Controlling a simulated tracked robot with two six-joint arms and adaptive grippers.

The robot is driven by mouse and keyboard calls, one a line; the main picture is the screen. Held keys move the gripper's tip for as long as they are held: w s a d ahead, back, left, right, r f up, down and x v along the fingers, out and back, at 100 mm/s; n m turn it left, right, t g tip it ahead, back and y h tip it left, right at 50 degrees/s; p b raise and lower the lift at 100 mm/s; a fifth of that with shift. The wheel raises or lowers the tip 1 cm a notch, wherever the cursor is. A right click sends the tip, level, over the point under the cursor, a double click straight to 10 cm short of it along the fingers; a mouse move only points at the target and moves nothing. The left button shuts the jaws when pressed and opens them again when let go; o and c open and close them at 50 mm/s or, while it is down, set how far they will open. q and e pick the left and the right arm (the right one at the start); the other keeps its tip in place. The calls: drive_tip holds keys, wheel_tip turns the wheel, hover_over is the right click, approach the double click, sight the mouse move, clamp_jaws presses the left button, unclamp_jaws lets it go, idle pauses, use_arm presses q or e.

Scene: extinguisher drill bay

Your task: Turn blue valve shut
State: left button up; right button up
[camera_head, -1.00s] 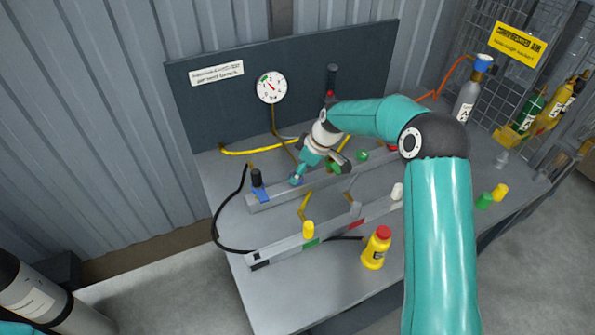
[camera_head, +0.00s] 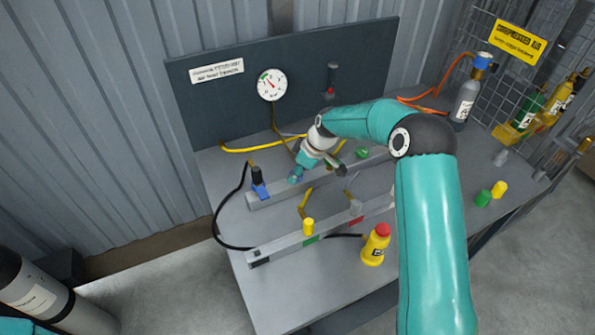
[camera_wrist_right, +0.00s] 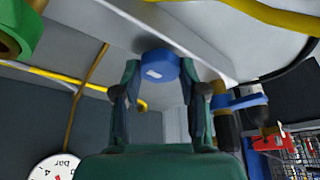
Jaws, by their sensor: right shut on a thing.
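The blue valve knob (camera_wrist_right: 156,64) is a round blue cap with a small white mark, seen in the right wrist view. It sits on the back grey manifold bar (camera_head: 262,202) on the bench. My right gripper (camera_head: 297,173) reaches down to it; in the wrist view its two fingers stand on either side of the knob and are shut on it. In the head view the fingers largely cover the knob, so its turn angle is hard to tell. My left gripper is not in view.
A gauge (camera_head: 271,84) hangs on the dark panel. A blue fitting with a black top (camera_head: 258,182) stands left of my right gripper. A front bar carries a yellow knob (camera_head: 308,228). A yellow bottle with a red cap (camera_head: 375,245) stands in front, beside my right arm.

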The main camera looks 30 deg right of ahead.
drive_tip(key=m+h+b, duration=0.1)
drive_tip(key=m+b, duration=0.1)
drive_tip(key=shift+f+t+b, duration=0.15)
drive_tip(key=shift+t+b, duration=0.2)
drive_tip(key=shift+t, duration=0.05)
drive_tip(key=m+h+b, duration=0.1)
drive_tip(key=m+b, duration=0.2)
drive_tip(key=m+h+b, duration=0.1)
drive_tip(key=m+b, duration=0.2)
drive_tip(key=b, duration=0.1)
drive_tip(key=m+h+b, duration=0.1)
drive_tip(key=m+b, duration=0.2)
drive_tip(key=shift+a+b, duration=0.25)
drive_tip(key=shift+b, duration=0.1)
drive_tip(key=m+h+b, duration=0.1)
drive_tip(key=m, duration=0.2)
drive_tip(key=shift+b, duration=0.35)
drive_tip(key=shift+r+m+g+h+b, duration=0.2)
drive_tip(key=shift+m+g+h+b, duration=0.35)
drive_tip(key=shift+m, duration=0.95)
drive_tip(key=o, duration=1.1)
drive_tip(key=shift+o, duration=0.2)
